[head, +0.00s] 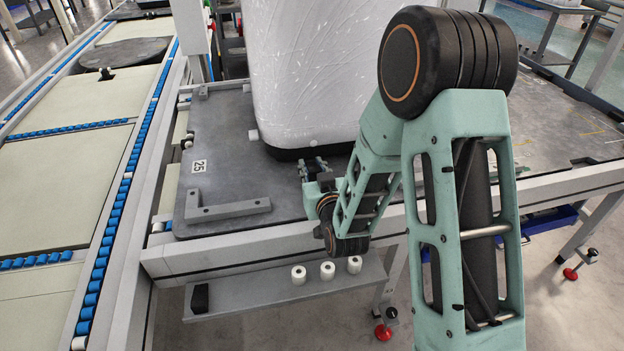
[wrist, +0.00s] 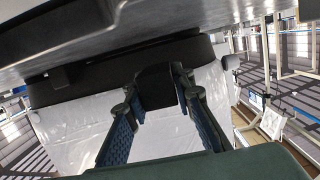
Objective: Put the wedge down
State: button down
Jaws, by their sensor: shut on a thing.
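My gripper (head: 314,168) is at the front edge of the large white wrapped load (head: 300,70), low over the grey plate (head: 225,155). In the wrist view, my gripper (wrist: 158,95) is shut on a small black block, the wedge (wrist: 157,87), held between the fingertips. The wedge is close to the dark base (wrist: 80,85) of the load; I cannot tell whether they touch. In the head view the wedge is hard to make out among the dark gripper parts. A similar black block (head: 200,298) sits on the left end of the grey shelf (head: 250,300).
Three white cylinders (head: 327,270) stand on the shelf below the plate's front edge. An L-shaped grey bracket (head: 228,211) lies on the plate, left of my gripper. A conveyor with blue rollers (head: 90,300) runs along the left. The plate's left part is mostly bare.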

aim_at(312, 177)
jog(key=shift+f+b, duration=0.75)
jog(key=shift+f, duration=0.85)
jog(key=shift+f, duration=0.2)
jog(key=c, duration=1.7)
grip_release()
jog(key=shift+o, duration=0.2)
jog(key=shift+r, duration=0.1)
